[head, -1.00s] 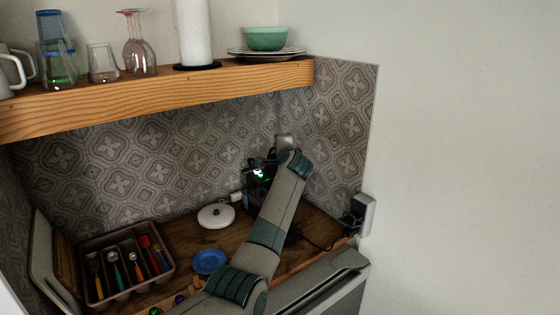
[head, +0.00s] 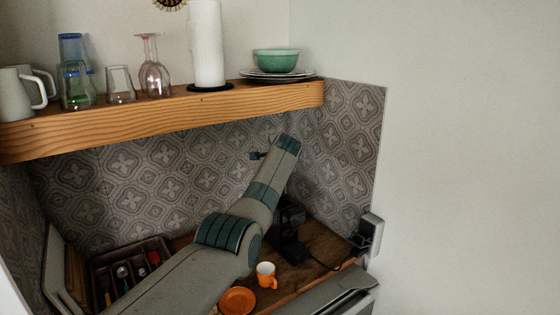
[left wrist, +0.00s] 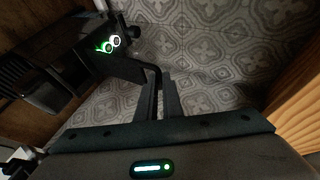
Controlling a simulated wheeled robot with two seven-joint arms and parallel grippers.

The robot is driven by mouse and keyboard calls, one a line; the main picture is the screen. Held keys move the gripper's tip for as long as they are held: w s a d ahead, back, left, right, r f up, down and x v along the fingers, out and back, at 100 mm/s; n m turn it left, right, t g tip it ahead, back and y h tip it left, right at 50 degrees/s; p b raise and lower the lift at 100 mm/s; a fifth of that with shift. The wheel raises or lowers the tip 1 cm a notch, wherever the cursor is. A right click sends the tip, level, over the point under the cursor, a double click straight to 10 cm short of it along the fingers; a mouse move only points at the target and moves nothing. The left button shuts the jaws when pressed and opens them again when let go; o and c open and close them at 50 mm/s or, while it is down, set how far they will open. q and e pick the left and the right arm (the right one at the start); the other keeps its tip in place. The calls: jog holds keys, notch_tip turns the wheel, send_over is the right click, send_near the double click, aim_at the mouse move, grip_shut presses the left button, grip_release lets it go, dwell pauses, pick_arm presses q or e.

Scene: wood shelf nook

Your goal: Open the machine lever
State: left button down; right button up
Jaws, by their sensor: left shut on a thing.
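The black coffee machine (head: 290,213) stands on the wooden counter in the back right corner, partly hidden by my left arm. In the left wrist view the machine (left wrist: 70,60) is at the upper left with lit green and white rings. Its dark lever (left wrist: 153,70) reaches out from the body and bends down between my fingers. My left gripper (left wrist: 158,92) is shut on this lever. In the head view the left hand is raised above the machine, near the tiled wall, and its fingers are mostly hidden. My right gripper is not in view.
A wooden shelf (head: 170,118) with glasses, a paper roll (head: 206,45) and a green bowl (head: 276,60) overhangs the counter. An orange cup (head: 266,275) and orange plate (head: 237,300) stand below my arm. A cutlery tray (head: 100,262) is at left.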

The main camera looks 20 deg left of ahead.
pick_arm(q)
jog(key=shift+w+a+r, duration=0.2)
jog(key=shift+w+r, duration=0.15)
jog(key=shift+r, duration=0.3)
jog(key=shift+w+a, duration=0.1)
jog(key=shift+a, duration=0.05)
jog(key=c, duration=2)
grip_release()
jog(key=shift+o, duration=0.4)
jog(key=shift+s+h, duration=0.2)
jog(key=shift+h, duration=0.1)
jog(key=shift+f, duration=0.25)
jog(key=shift+s, duration=0.15)
